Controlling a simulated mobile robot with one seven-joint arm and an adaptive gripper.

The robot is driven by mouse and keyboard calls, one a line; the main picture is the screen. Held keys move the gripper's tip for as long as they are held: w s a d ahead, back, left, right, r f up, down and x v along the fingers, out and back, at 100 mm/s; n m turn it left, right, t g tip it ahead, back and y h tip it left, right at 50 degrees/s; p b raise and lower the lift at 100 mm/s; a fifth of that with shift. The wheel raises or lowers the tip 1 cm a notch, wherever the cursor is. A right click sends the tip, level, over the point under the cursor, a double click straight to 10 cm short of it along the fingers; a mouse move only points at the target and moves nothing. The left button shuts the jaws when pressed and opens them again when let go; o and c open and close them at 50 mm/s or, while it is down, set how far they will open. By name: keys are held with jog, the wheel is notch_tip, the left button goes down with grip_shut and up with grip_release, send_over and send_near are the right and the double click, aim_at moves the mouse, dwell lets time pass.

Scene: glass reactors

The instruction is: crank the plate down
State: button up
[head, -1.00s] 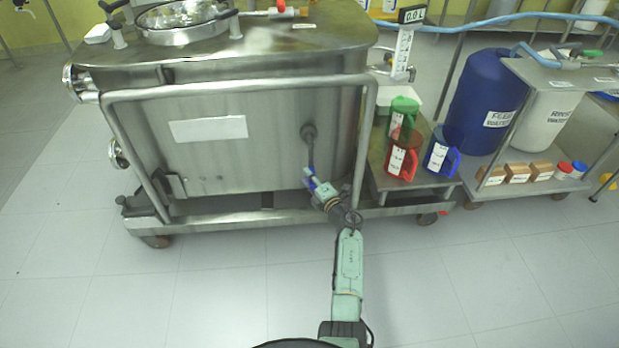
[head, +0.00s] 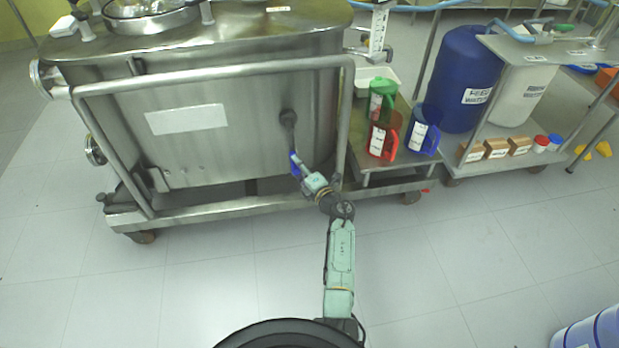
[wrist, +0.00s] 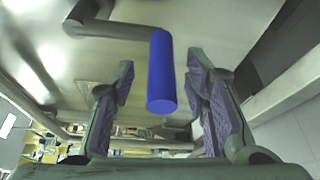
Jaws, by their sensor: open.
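The crank on the front of the steel tank (head: 215,90) has a grey arm (head: 289,120) that hangs down from its hub and ends in a blue handle (head: 294,163). In the wrist view the blue handle (wrist: 161,75) stands between the two open fingers of my gripper (wrist: 160,90), with a gap on both sides. The grey crank arm (wrist: 88,25) bends away at the upper left there. In the head view my gripper (head: 303,172) is at the handle, its fingers small and partly hidden. The plate is not clearly identifiable.
A steel guard rail (head: 210,72) frames the tank front, its right post close to my arm. A low cart with a green jug (head: 381,98), a red jug (head: 383,138) and a blue jug (head: 424,130) stands to the right. A blue drum (head: 466,80) is beyond. The front floor is clear.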

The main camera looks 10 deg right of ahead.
jog(key=v, duration=0.9)
jog(key=shift+w+r, duration=0.1)
jog(key=shift+r, duration=0.05)
